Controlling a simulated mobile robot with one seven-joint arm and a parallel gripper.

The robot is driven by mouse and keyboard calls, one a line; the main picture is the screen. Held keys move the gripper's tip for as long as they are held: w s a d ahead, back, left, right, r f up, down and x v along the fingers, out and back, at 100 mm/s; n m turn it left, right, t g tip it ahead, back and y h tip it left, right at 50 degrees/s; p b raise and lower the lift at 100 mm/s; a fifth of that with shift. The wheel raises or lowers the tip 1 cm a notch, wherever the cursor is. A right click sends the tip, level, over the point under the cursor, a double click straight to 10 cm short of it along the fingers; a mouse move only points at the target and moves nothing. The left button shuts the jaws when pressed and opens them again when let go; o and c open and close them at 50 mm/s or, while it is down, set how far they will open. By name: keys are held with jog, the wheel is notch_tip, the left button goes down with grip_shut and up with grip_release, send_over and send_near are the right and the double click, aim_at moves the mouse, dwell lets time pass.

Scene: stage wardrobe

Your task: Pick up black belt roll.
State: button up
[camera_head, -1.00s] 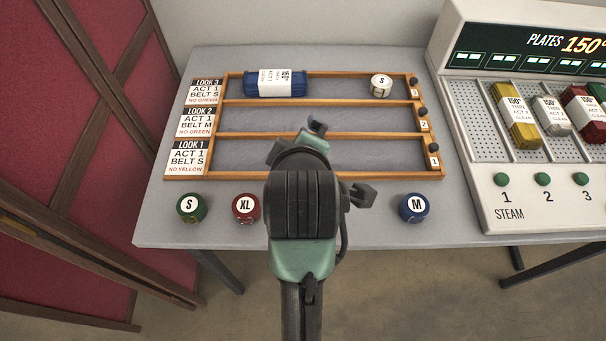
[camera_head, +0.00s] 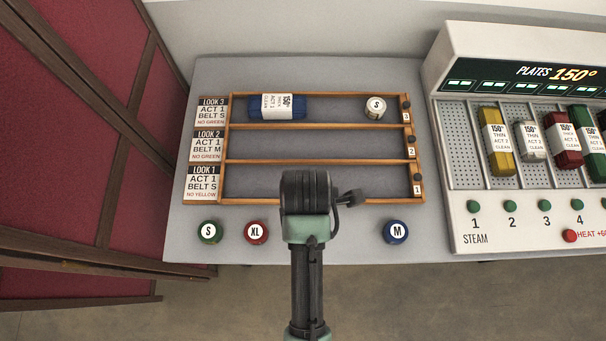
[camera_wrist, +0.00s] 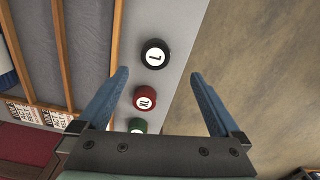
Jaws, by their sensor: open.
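The black belt roll (camera_wrist: 155,53), with a white round label on top, stands on the grey table (camera_wrist: 182,50) in the wrist view. It lies ahead of my gripper (camera_wrist: 160,75), whose two blue fingers are spread wide with nothing between them touching.
A red XL roll (camera_head: 256,232) and a green S roll (camera_head: 209,231) stand left of my arm; a blue M roll (camera_head: 396,231) stands right. Behind is a wooden rack (camera_head: 330,161) holding a blue bundle (camera_head: 279,107) and a cream S roll (camera_head: 375,107). A steam unit (camera_head: 470,221) is at right.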

notch_tip(320, 180, down, 5)
jog(key=shift+f, duration=0.2)
jog(key=f, duration=0.2)
jog(key=f+p, duration=0.1)
jog(key=shift+w+a+f, duration=0.3)
jog(key=shift+w+f, duration=0.05)
jog(key=shift+f, duration=0.6)
jog(key=shift+c, duration=0.2)
jog(key=c, duration=1.5)
jog(key=shift+o, duration=0.2)
